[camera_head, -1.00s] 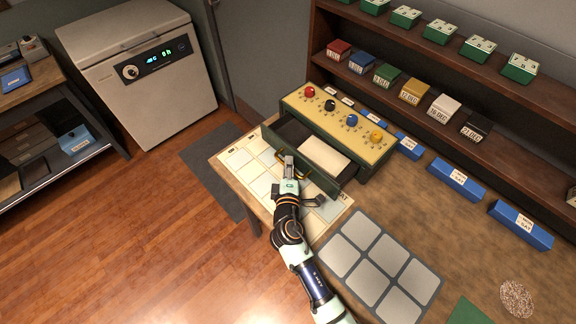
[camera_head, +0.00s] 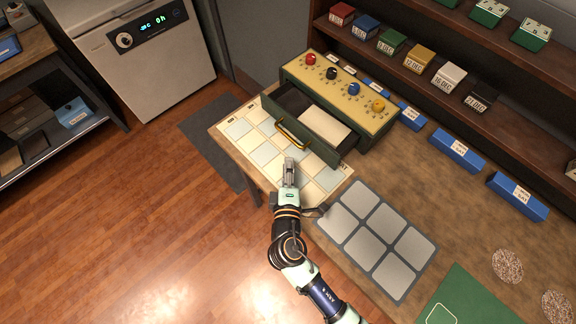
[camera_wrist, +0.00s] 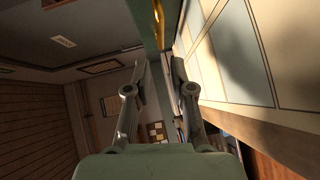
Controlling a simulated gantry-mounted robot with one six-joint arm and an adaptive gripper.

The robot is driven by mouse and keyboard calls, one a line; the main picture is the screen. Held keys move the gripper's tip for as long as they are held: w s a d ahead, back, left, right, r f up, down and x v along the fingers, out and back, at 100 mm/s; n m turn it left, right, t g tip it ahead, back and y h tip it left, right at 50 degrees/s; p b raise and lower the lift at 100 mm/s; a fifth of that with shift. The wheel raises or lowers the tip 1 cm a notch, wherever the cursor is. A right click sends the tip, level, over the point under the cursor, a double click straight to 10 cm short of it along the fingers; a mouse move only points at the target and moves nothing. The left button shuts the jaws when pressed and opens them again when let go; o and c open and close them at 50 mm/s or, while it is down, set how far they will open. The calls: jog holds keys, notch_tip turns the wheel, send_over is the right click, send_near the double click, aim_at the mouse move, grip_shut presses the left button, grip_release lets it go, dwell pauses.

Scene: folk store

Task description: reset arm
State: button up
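My gripper (camera_head: 290,163) is just in front of the green drawer (camera_head: 322,150), over the pale grid sheet at the table edge. The drawer is pulled out of the cream-topped box (camera_head: 338,92) and has a brass handle (camera_head: 291,134). A cream block or card (camera_head: 325,127) lies in its right part; the left part looks dark and empty. In the wrist view my two fingers (camera_wrist: 158,64) stand apart with nothing held. The green drawer edge (camera_wrist: 146,22) and a bit of brass show beyond them. The gripper looks clear of the handle.
The grid sheet (camera_head: 238,129) lies under the drawer. A grey tile mat (camera_head: 349,231), a green mat (camera_head: 467,296) and speckled discs (camera_head: 507,265) lie to the right. Blue boxes (camera_head: 456,151) line the shelf foot. Floor (camera_head: 130,220) is clear at left.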

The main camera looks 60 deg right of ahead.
dwell(0.4)
jog(key=w+a+r+m+t+y, duration=0.3)
jog(key=w+a+r+m+y, duration=0.25)
jog(key=w+a+r, duration=0.4)
jog(key=a+r+n+t+y, duration=0.1)
jog(key=a+r+y, duration=0.2)
jog(key=a, duration=0.4)
jog(key=s+a+r+t+y, duration=0.1)
jog(key=a+r+y, duration=0.2)
jog(key=a, duration=0.5)
jog(key=a+r+n+t+y, duration=0.1)
jog(key=a+r+y, duration=0.1)
jog(key=a+y, duration=0.35)
notch_tip(320, 180, up, 31)
jog(key=h+p, duration=0.2)
jog(key=p, duration=3)
jog(key=shift+a, duration=0.1)
